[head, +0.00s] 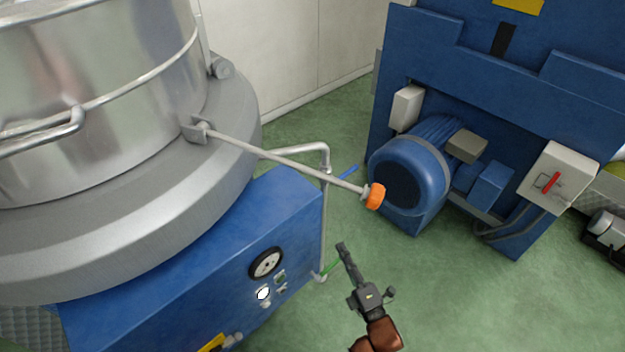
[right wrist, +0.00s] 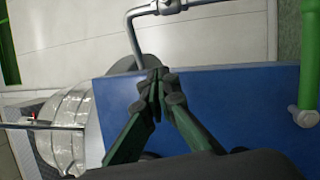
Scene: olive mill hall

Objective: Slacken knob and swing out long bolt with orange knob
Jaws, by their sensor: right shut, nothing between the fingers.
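The long bolt (head: 285,161) is a thin steel rod. In the head view it reaches out from a bracket (head: 197,130) on the rim of the round steel vessel, sloping down to the right across the picture. The orange knob (head: 375,196) is at its outer end, clear of the vessel. My right gripper (head: 342,247) is below the knob in the picture, apart from it, with its fingers shut and empty. In the right wrist view its shut fingertips (right wrist: 158,78) show in front of a blue surface. My left gripper is in neither view.
A blue cabinet (head: 190,290) with a gauge (head: 266,263) stands under the vessel. A bent steel pipe (head: 325,215) rises behind the bolt. A blue motor (head: 410,172) and a switch box (head: 556,180) are at the right. Green floor is free around my gripper.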

